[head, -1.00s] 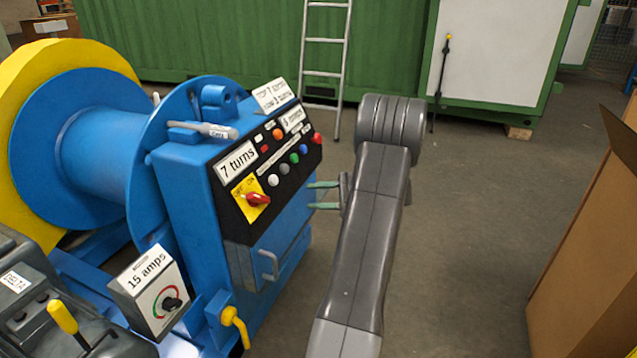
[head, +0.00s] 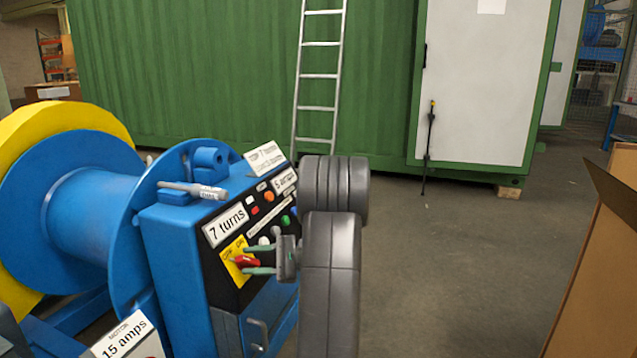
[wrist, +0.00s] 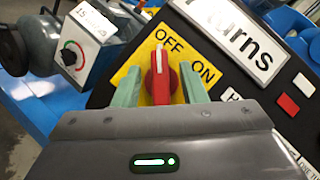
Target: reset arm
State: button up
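My gripper (head: 244,259) is at the front of the blue machine's control panel (head: 222,272), at the yellow switch plate. In the wrist view, the two green fingers of my gripper (wrist: 159,71) are apart, one on each side of the red rotary switch (wrist: 160,80). A gap shows between the left finger and the red switch. The right finger is very close to it; I cannot tell if it touches. The yellow plate (wrist: 187,58) reads OFF and ON, and the switch's white mark points up in the wrist view. In the head view the red switch (head: 248,261) shows between the fingers.
A "7 turns" label (head: 226,224) and coloured buttons sit near the switch. A dial box marked "15 amps" (head: 128,338) is at lower left. A ladder (head: 318,75) leans on the green container (head: 200,70). A cardboard box (head: 590,270) stands at right. Floor between is clear.

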dwell(0.3)
jog(key=w+d+p, duration=0.1)
jog(key=d+p, duration=0.3)
jog(key=d, duration=1)
jog(key=a+b, duration=0.1)
jog(key=a, duration=0.3)
jog(key=a+b, duration=0.1)
jog(key=a, duration=0.4)
jog(key=s+a+b, duration=0.1)
jog(key=a+b, duration=0.1)
jog(key=a, duration=0.2)
jog(key=shift+a+f, duration=0.1)
jog(key=shift+a, duration=0.15)
jog(key=shift+a+m+t, duration=0.3)
jog(key=m+t+y+b, duration=0.1)
jog(key=m+t, duration=0.1)
jog(key=m, duration=0.1)
jog(key=shift+d, duration=0.15)
jog(key=shift+m+t, duration=1.4)
jog(key=shift+m, duration=0.8)
jog(key=shift+s, duration=0.1)
